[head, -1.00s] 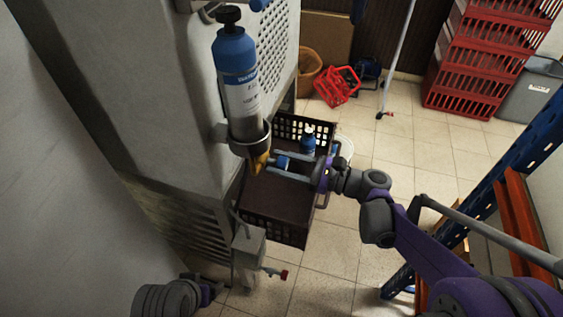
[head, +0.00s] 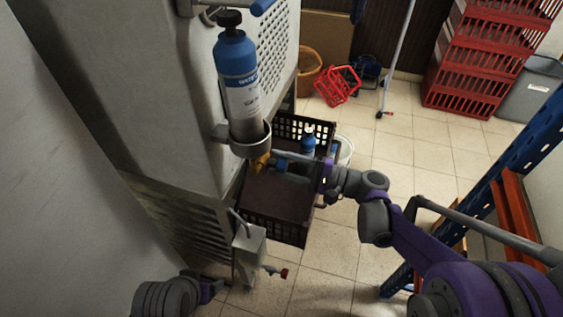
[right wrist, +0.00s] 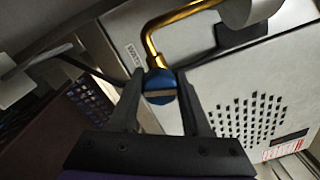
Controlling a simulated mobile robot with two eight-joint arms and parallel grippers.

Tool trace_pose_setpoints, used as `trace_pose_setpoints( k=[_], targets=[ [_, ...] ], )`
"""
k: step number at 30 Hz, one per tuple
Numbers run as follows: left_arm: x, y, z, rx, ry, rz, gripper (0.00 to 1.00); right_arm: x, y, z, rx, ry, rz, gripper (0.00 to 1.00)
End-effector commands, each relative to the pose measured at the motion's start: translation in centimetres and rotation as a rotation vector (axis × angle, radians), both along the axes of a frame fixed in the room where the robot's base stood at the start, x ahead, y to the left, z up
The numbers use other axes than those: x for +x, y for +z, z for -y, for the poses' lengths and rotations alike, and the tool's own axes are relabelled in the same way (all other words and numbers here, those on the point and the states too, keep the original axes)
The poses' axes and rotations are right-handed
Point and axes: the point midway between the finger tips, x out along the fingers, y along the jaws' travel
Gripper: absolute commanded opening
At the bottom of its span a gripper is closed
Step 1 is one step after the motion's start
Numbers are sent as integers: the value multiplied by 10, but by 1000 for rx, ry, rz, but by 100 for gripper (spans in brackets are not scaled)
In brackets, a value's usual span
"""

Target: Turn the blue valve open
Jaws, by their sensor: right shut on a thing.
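The blue valve (right wrist: 160,83) is a round blue knob with a pale bar across its face, at the end of a brass pipe (right wrist: 152,45). In the right wrist view it sits between both fingertips. My right gripper (right wrist: 160,92) is shut on it. In the head view the right gripper (head: 284,161) reaches in from the right, just below the bottle holder, and partly hides the valve. My left gripper (head: 211,290) is low at the left, away from the valve; its fingers do not show clearly.
A blue-and-grey bottle (head: 239,85) stands in a ring holder (head: 250,146) on the grey machine (head: 130,90), close above the right gripper. A dark crate (head: 268,228) lies below. A grey box with a red tap (head: 250,250) is nearer. Blue rack posts (head: 520,150) stand right.

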Motion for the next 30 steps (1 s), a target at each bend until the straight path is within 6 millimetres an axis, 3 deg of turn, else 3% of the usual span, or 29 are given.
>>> trace_pose_setpoints(
  k=[13, 30],
  targets=[
    [0, 4, 0, 0, 0, 1, 77, 0, 0, 0, -84, -1, 265, 0],
    [0, 4, 0, 0, 0, 1, 77, 0, 0, 0, -105, -1, 327, 0]
  ],
)
